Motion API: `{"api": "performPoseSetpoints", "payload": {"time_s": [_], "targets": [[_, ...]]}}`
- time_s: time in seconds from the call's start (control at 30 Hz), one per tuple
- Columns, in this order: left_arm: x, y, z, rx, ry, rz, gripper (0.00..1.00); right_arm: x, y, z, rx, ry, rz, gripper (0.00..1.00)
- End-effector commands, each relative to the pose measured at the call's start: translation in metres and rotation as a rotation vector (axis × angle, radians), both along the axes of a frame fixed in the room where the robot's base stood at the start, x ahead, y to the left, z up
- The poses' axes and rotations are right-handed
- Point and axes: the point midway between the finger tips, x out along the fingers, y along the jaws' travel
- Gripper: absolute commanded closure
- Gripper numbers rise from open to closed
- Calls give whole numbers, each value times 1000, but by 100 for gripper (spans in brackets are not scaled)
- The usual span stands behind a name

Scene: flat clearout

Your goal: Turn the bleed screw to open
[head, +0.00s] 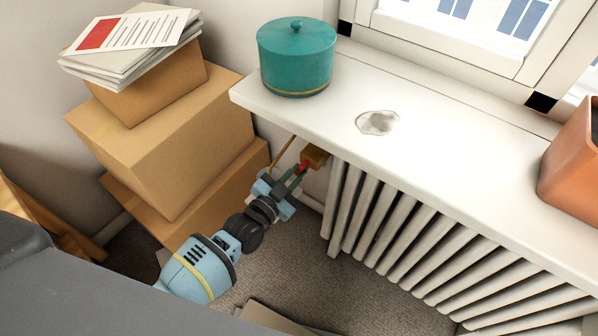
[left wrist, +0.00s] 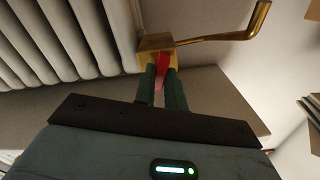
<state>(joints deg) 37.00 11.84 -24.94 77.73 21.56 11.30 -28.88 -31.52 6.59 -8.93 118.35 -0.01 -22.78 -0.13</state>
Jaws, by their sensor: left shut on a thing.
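The bleed screw shows as a small red part (left wrist: 162,72) on a brass block (left wrist: 153,46) at the end of the radiator. The brass block also shows in the head view (head: 316,155), just under the windowsill's front edge. A thin bent brass pipe (left wrist: 235,37) runs out from the block. My left gripper (head: 299,172) is at the block, its green fingers (left wrist: 162,88) shut on the red part from both sides. The fingers hide much of the red part, so its exact turn cannot be told. My right gripper is not in view.
The white ribbed radiator (head: 400,248) stands right of the gripper, under the white windowsill (head: 450,160). On the sill are a teal lidded pot (head: 297,62), a pale patch (head: 377,122) and a terracotta planter (head: 575,165). Stacked cardboard boxes (head: 165,125) with papers (head: 130,35) stand left.

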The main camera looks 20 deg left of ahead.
Motion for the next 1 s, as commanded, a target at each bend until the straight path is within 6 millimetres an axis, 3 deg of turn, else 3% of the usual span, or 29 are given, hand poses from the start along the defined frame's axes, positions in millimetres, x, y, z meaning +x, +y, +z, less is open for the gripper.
{"api": "performPoseSetpoints", "payload": {"time_s": [0.27,0.6,0.63,0.83,1.0], "targets": [[0,0,-1,-14,8,0,100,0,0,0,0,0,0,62],[-1,0,-2,-348,130,-1,100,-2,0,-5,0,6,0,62],[-1,0,-1,-350,131,0,86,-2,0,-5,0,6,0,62],[0,0,-1,-345,128,0,60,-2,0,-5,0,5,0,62],[0,0,0,-345,126,0,60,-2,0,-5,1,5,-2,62]]}}
